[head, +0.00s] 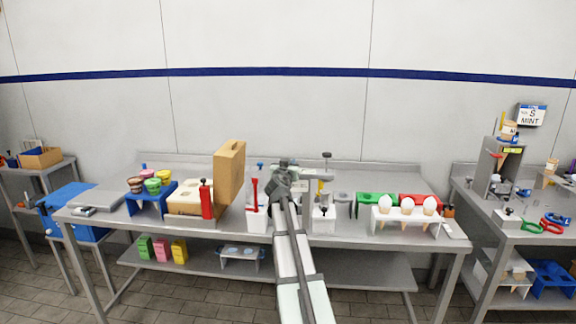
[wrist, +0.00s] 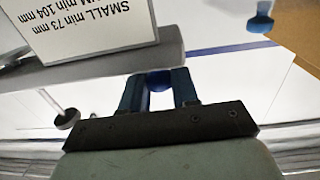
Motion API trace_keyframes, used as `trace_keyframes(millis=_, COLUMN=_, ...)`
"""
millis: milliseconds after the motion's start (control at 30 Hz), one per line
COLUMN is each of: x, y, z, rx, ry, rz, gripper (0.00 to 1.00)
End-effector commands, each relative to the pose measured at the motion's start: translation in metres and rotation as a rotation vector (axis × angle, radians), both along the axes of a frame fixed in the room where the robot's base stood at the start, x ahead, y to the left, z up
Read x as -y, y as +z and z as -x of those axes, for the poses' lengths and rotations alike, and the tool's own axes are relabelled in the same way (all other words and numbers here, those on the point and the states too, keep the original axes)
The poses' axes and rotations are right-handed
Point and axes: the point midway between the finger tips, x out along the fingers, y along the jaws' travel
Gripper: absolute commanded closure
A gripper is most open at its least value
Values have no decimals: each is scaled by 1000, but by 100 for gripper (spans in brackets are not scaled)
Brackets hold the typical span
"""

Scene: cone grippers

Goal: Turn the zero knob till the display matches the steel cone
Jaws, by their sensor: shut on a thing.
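My gripper (wrist: 158,90) shows in the wrist view with its two blue fingers shut on a round, dark blue knob (wrist: 159,79), which sits between the fingertips. It looks like the zero knob, but no marking on it shows. In the head view my arm reaches over the middle of the table and hides the fingers and knob. I cannot make out the display or the steel cone in either view.
A white size card (wrist: 85,25) hangs close by in the wrist view. A metal stand (head: 326,172) rises just right of my arm on the table (head: 350,238). A tall tan board (head: 229,172) stands left. A white rack with white, egg-like tops (head: 405,219) stands right.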

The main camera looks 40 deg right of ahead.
Motion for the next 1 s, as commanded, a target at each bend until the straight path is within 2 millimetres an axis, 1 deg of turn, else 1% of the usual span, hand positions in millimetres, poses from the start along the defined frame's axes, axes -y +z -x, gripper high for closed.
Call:
trace_keyframes(millis=33, x=1, y=4, z=-1, rx=4, ry=12, rz=7, gripper=100)
trace_keyframes(millis=700, x=1, y=5, z=-2, rx=4, ry=41, rz=9, gripper=100)
trace_keyframes(millis=733, x=1, y=5, z=-2, rx=4, ry=41, rz=9, gripper=68)
trace_keyframes(millis=900, x=1, y=4, z=-2, rx=3, ry=40, rz=6, gripper=52)
trace_keyframes(millis=1000, x=1, y=3, z=-1, rx=3, ry=39, rz=4, gripper=51)
